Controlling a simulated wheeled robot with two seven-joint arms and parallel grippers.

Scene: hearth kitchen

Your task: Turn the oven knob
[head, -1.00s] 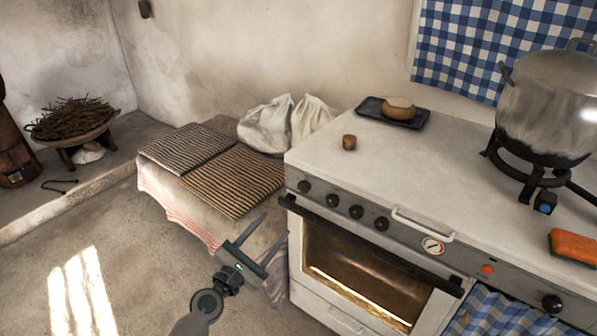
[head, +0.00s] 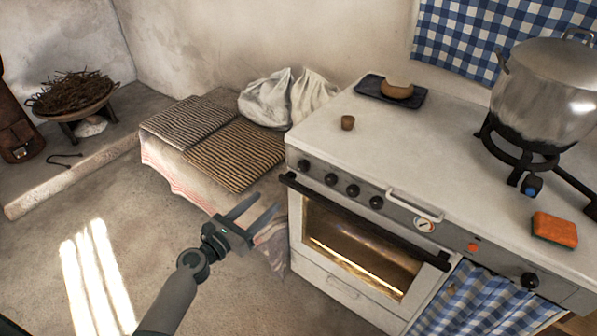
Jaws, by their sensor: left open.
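The white oven (head: 345,291) stands right of centre with its glass door (head: 352,246) shut. Its grey front panel carries a row of several black knobs, from the leftmost knob (head: 304,165) to the one (head: 376,202) near the towel bar. Another black knob (head: 529,280) sits far right on the panel. My left gripper (head: 263,209) is open and empty. In the picture its fingers point up and right, just left of the oven's front corner and below the leftmost knob, with a visible gap to the knobs. My right gripper is not in view.
A dark door handle bar (head: 360,219) and a pale towel bar (head: 414,206) stick out near the knobs. A low cushioned bench (head: 235,155) stands left.

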